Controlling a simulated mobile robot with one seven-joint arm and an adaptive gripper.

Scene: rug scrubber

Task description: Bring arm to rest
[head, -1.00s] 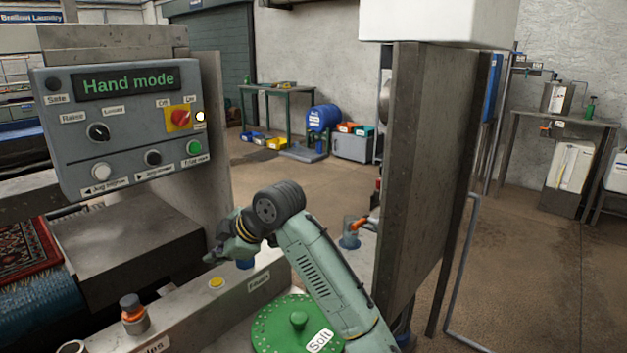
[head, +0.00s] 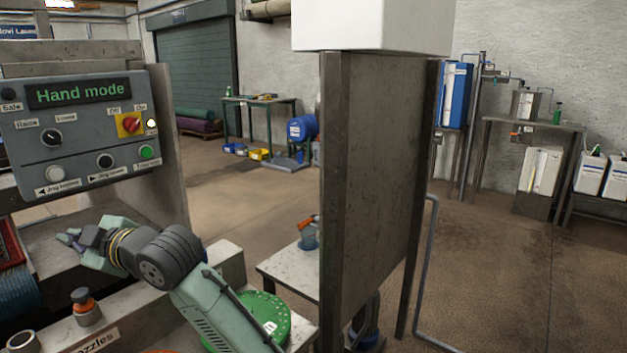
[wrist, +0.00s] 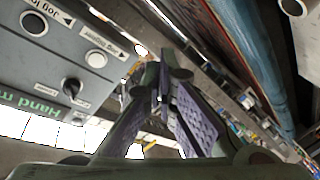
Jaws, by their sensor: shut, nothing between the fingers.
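My gripper (head: 70,238) is at the left of the head view, in front of and below the grey control panel (head: 60,150). Its fingers point left, towards the rug on the machine. In the wrist view the two purple-padded fingers (wrist: 163,98) come together at their tips, shut with nothing between them. My arm is bent and reaches up from the bottom of the head view. The panel's display (head: 78,93) reads "Hand mode".
A green round lid (head: 262,318) lies beside my arm. A tall grey post (head: 375,190) stands to the right. A red rug (head: 9,245) shows at the left edge.

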